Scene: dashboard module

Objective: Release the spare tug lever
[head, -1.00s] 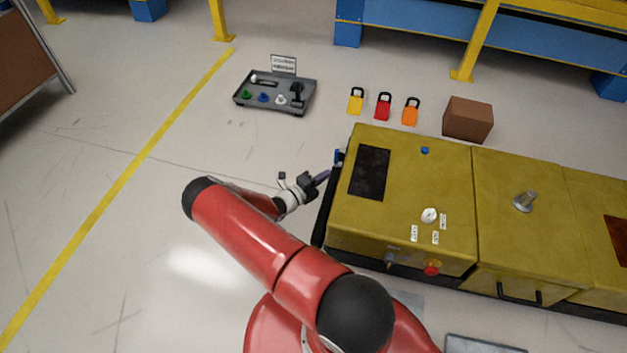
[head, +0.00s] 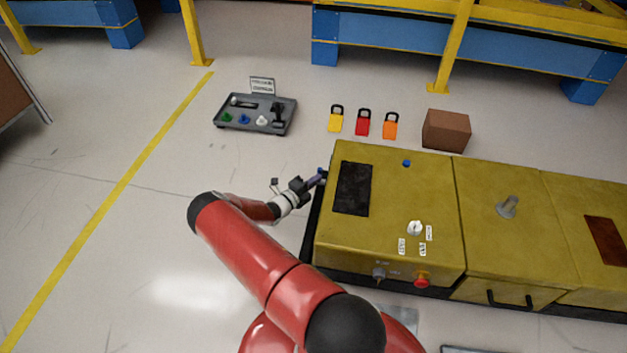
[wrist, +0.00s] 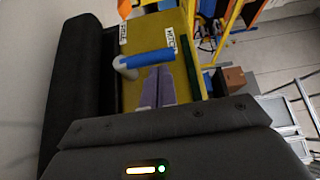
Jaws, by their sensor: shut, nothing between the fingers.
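The lever has a blue grip (wrist: 148,58) on a grey curved base and sits on the yellow end face of the tug (wrist: 188,80). In the wrist view the grip points right, towards a white label (wrist: 171,38). Another white label (wrist: 123,31) is to its upper left; the lettering is small. My gripper (wrist: 158,69) has its two purple fingers together and empty, with the tips just below the grip; I cannot tell whether they touch it. In the head view my gripper (head: 319,178) is at the tug's left end, beside the small blue lever (head: 321,171).
The yellow tug body (head: 385,235) fills the right side, with a knob, key and red button. A grey tray (head: 255,114) with small parts, several padlocks (head: 362,122) and a brown box (head: 446,130) lie beyond. Floor to the left is clear.

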